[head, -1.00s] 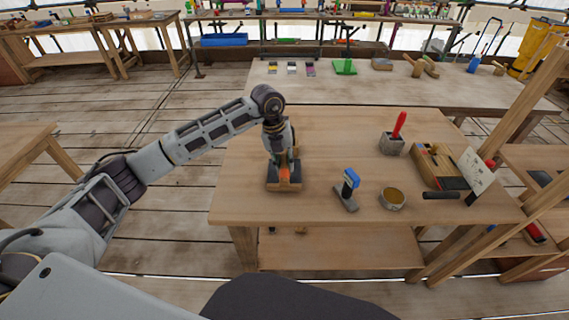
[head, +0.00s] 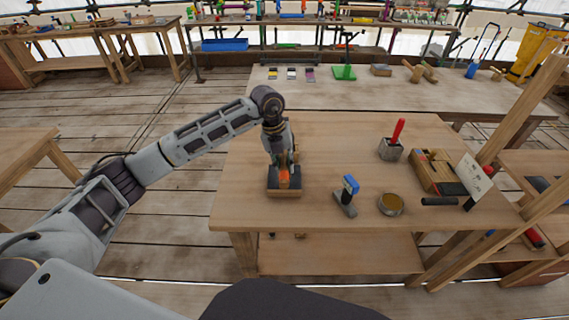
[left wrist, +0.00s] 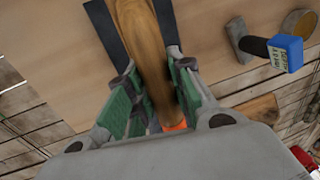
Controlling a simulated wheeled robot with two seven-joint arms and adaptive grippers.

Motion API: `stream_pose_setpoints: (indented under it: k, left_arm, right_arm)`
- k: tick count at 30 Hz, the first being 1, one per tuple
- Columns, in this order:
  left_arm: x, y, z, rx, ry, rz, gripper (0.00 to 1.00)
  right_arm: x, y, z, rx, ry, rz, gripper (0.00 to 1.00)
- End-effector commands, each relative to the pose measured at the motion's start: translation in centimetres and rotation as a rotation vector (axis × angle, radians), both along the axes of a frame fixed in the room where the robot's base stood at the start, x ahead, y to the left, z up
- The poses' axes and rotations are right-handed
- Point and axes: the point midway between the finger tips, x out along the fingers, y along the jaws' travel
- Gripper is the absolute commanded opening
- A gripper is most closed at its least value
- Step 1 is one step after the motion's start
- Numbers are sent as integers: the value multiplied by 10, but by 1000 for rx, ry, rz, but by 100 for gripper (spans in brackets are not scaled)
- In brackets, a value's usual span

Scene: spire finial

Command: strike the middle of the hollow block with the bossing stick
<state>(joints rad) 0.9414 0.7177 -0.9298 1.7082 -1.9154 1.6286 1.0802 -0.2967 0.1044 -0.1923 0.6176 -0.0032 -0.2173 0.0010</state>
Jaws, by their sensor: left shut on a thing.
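The hollow block (head: 285,193) sits near the front left of the workbench, with a wooden front edge and a dark top. Dark strips, which look like its top, show on both sides of the stick in the left wrist view (left wrist: 104,27). My left gripper (head: 284,160) is over the block, its green-padded fingers (left wrist: 152,100) shut on the bossing stick (left wrist: 143,42). The stick is wooden with an orange part, which shows over the block in the head view (head: 284,178). I cannot tell whether stick and block touch. My right gripper is not in view.
Right of the block stand a blue-topped tool (head: 348,188) and a round tin (head: 390,204). Further right are a grey pot with a red handle (head: 391,149), a wooden tool box (head: 432,172) and a white card (head: 474,176).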

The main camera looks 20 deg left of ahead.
Motion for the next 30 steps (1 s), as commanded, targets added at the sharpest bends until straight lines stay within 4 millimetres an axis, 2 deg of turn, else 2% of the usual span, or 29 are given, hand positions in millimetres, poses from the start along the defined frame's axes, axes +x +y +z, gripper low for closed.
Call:
stream_pose_setpoints:
  k: [12, 17, 30]
  left_arm:
    - [0, 0, 0, -2, -1, 0, 0]
    - [0, 0, -4, -1, -1, 0, 0]
    - [0, 0, -38, -2, -1, 0, 0]
  right_arm:
    - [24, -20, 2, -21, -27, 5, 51]
    - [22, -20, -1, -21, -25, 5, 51]
    - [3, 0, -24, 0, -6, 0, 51]
